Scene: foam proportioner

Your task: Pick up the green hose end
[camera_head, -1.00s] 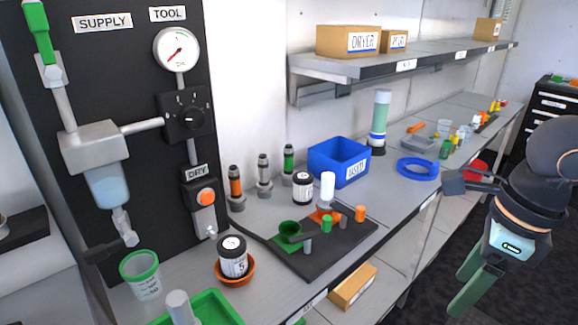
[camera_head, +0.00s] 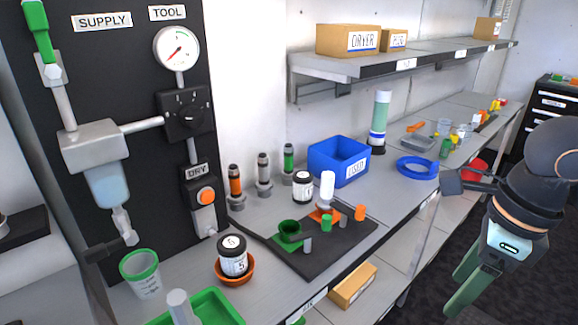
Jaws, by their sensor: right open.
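A green-banded upright fitting (camera_head: 288,160), which looks like the green hose end, stands on the bench against the wall. It is the rightmost of three similar fittings, beside a grey one (camera_head: 264,172) and an orange one (camera_head: 236,185). Nothing holds it. My right gripper (camera_head: 460,287) is at the lower right, beyond the bench's front edge, with its green fingers apart and empty. It is far to the right of the fitting. My left gripper is not in view.
A dark mat (camera_head: 330,250) with small cups and pegs lies in front of the fittings. A white jar (camera_head: 303,186) and a blue bin (camera_head: 340,160) stand right of them. A wall shelf (camera_head: 400,66) overhangs the bench. A black supply panel (camera_head: 110,60) rises at left.

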